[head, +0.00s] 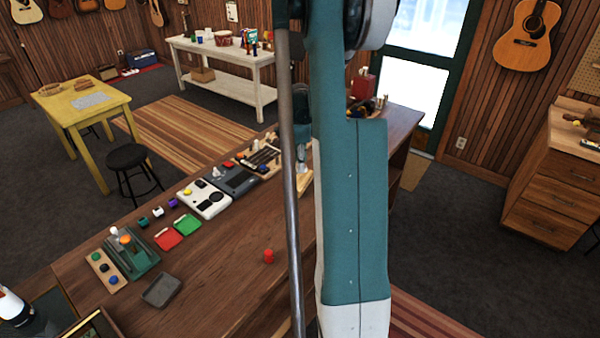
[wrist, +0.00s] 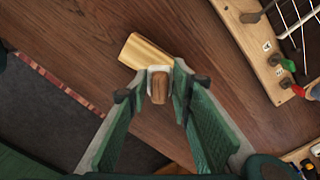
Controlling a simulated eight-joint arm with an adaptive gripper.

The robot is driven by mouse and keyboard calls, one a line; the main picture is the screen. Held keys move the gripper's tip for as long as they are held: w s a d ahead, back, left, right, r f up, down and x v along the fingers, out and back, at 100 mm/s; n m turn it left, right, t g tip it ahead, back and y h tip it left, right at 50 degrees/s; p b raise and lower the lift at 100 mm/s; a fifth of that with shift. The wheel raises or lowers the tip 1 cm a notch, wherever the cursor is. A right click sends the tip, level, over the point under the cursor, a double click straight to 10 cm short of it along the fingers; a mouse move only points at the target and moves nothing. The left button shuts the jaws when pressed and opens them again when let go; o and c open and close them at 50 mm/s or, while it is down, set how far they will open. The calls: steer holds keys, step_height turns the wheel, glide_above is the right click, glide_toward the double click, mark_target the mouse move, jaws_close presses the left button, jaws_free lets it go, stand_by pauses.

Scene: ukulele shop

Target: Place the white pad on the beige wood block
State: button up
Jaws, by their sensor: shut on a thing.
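The beige wood block (wrist: 143,51) lies on the dark wood table in the wrist view, just beyond my fingertips. It shows partly in the head view (head: 305,183), beside my arm. The small white pad (wrist: 159,69) is between the fingertips of my gripper (wrist: 160,80), with a brown piece against its near side. My gripper is shut on the pad. The pad overlaps the near edge of the block in the wrist view; whether they touch, I cannot tell. In the head view my arm hides most of this spot.
A wooden rack with strings (wrist: 262,50) lies to the right in the wrist view. The front table middle is mostly clear.

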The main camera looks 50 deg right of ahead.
steer(key=shift+f, duration=2.05)
steer(key=shift+f, duration=0.2)
steer(key=o, duration=0.8)
steer(key=shift+c, duration=0.2)
steer(key=shift+r, duration=0.2)
step_height(320, 180, up, 12)
steer(key=shift+r, duration=0.1)
steer(key=shift+a, duration=0.1)
